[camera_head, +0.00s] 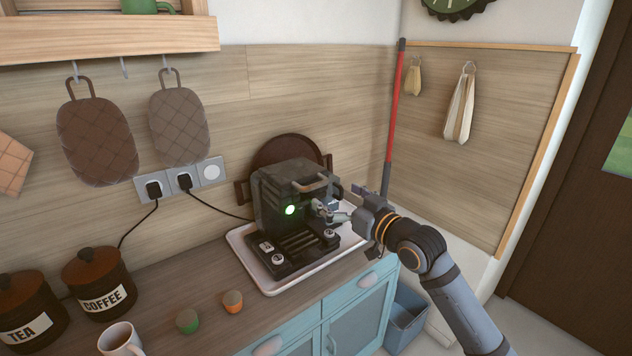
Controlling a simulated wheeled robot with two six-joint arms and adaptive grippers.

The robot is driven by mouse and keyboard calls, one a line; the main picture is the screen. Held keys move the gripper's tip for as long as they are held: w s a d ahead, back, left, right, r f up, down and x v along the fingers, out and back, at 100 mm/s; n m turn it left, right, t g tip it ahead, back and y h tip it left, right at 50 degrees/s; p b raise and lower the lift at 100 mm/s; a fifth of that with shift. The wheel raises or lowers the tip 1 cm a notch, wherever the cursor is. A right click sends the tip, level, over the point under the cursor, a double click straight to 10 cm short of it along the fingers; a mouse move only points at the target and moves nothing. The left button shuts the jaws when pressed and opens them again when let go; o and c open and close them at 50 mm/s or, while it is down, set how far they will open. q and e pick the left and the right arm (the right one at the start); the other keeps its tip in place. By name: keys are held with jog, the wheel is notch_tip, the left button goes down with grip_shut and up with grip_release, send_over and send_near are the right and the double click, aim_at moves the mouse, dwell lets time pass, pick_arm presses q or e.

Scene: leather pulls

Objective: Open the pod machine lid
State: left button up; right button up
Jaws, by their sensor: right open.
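The pod machine (282,215) is a dark box-shaped appliance with a lit green button, standing on a white tray (245,257) on the counter. Its lid (300,178) is on top and looks closed, with a light brown handle (309,187) at the front edge. My right gripper (322,212) is open at the front right of the machine, a little below the handle. I cannot tell whether its fingertips touch the machine. My left gripper is not in view.
A white mug (119,340), a green pod (187,321) and an orange pod (232,301) are on the counter. Coffee (100,285) and tea (27,312) jars stand at the left. A round dark tray (286,151) leans behind the machine. A cord runs to the wall socket (184,182).

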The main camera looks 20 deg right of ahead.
aim_at(316, 183)
jog(key=p+x, duration=0.1)
jog(key=x, duration=0.6)
jog(key=shift+a+r, duration=0.1)
jog(key=shift+w+a+p, duration=0.1)
jog(key=shift+w+p, duration=0.2)
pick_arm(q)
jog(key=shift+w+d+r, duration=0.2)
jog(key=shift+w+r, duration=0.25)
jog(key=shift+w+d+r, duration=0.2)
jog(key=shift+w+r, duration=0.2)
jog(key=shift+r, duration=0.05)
